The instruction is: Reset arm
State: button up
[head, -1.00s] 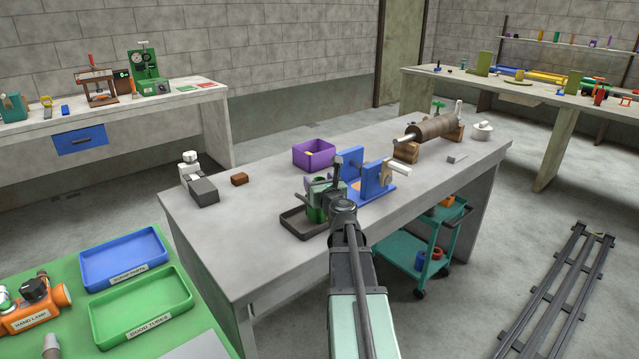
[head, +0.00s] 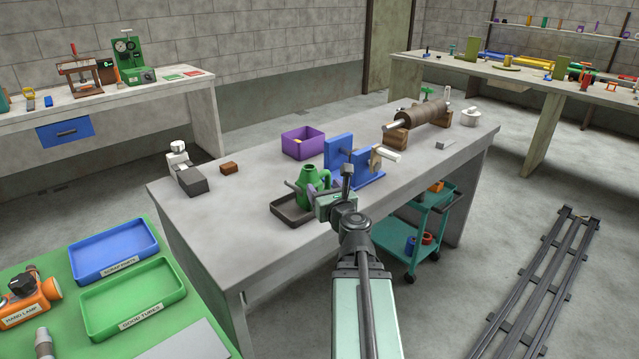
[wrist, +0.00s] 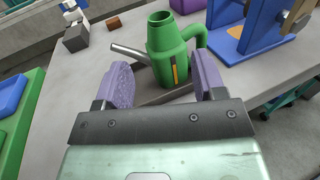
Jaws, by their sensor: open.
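My gripper (head: 309,190) is open above the near side of the central bench. In the wrist view its two purple finger pads (wrist: 163,82) stand wide apart with nothing held between them. A green can (head: 311,176) with a spout and a handle stands upright on a dark shallow tray (head: 277,207) just beyond my gripper. In the wrist view the can (wrist: 166,52) shows beyond and between the pads. I cannot tell whether a pad touches it. My wrist hides part of the tray.
A blue stand (head: 339,153) is close behind and right of the can. A purple bin (head: 300,146), a brown block (head: 229,168) and a roller on wooden supports (head: 424,115) share the bench. A teal cart (head: 399,240) stands at right. Green and blue trays lie at lower left.

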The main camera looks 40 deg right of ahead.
jog(key=w+a+f+n+g+y+p, duration=0.1)
jog(key=a+n+g+y+p, duration=0.2)
jog(key=a+n, duration=0.6)
jog(key=w+a+f+n+g+y+p, duration=0.1)
jog(key=w+a+n+g+y+p, duration=0.1)
jog(key=a+n, duration=0.7)
jog(key=w+a+f+n+g+y+p, duration=0.1)
jog(key=a+n+g+y+p, duration=0.2)
jog(key=a+n+y, duration=0.3)
jog(key=shift+w+a+f+n+g+p, duration=0.1)
jog(key=shift+w+a+n+g+p, duration=0.15)
jog(key=shift+a+n, duration=0.95)
jog(key=shift+w+a+n+g+p, duration=0.15)
jog(key=shift+a+n, duration=0.35)
jog(key=shift+a, duration=1.25)
jog(key=s+a+n+g+h+p, duration=0.1)
jog(key=s+a+n+g, duration=0.1)
jog(key=n, duration=0.2)
jog(key=s+a+f+n+g+h+p, duration=0.1)
jog(key=s+a+n+g, duration=0.1)
jog(key=s+n+g, duration=0.1)
jog(key=s+a+n+g+h+p, duration=0.1)
jog(key=s+a+n+g, duration=0.1)
jog(key=n, duration=0.3)
jog(key=shift+s+a+f+h, duration=0.15)
jog(key=shift+s+f+h, duration=0.2)
jog(key=shift+s, duration=0.3)
jog(key=shift+s+n+g+h, duration=0.25)
jog(key=shift+n+g, duration=0.15)
jog(key=shift+n, duration=0.1)
